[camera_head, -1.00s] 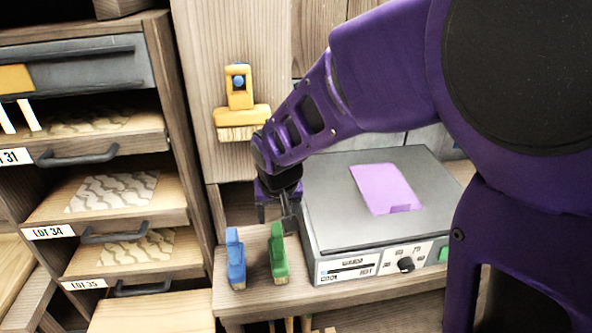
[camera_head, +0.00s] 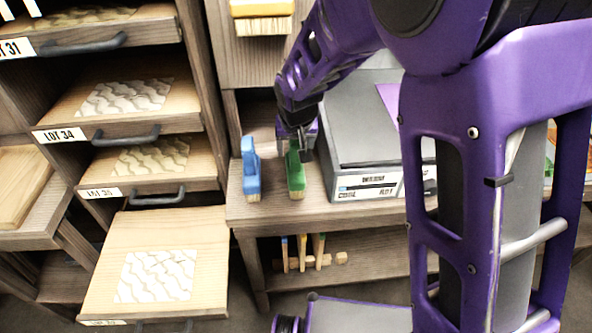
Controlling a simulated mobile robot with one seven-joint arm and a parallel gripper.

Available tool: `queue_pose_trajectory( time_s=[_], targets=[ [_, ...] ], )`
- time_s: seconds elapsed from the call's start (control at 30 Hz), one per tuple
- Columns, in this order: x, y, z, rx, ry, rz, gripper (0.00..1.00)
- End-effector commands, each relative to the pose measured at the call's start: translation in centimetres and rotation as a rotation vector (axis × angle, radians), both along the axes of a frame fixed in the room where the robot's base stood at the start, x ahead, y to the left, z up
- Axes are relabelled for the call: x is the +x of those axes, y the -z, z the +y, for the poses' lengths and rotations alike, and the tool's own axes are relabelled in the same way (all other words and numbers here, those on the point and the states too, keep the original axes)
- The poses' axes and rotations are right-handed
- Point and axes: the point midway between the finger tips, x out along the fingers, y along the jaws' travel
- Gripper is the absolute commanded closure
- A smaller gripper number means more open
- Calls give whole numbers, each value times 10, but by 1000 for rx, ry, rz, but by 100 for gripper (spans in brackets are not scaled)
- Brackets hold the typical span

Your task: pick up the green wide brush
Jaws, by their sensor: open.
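The green wide brush (camera_head: 295,176) stands upright on the wooden bench, its pale bristles down, just right of a blue brush (camera_head: 251,172). My gripper (camera_head: 301,148) is open and sits at the top of the green brush. One dark finger shows beside the brush's upper right side. The upper edge of the brush is partly hidden by the gripper, and I cannot tell whether the fingers touch it.
The bench edge (camera_head: 330,212) is in front, with small wooden-handled tools (camera_head: 302,252) on a rack below. Drawers with patterned sheets fill the left, the lowest drawer (camera_head: 110,270) pulled out.

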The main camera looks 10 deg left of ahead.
Motion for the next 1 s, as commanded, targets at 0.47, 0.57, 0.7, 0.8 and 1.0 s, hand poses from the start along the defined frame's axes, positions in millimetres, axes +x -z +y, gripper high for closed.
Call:
queue_pose_trajectory(
  time_s=[0.47, 0.57, 0.7, 0.8, 1.0],
  targets=[
    [0, -1, 0, 0, 0, 0, 86],
    [0, -1, 0, 0, 0, 0, 100],
    [0, -1, 0, 0, 0, 0, 100],
    [0, -1, 0, 0, 0, 0, 100],
    [0, -1, 0, 0, 0, 0, 100]
  ],
)
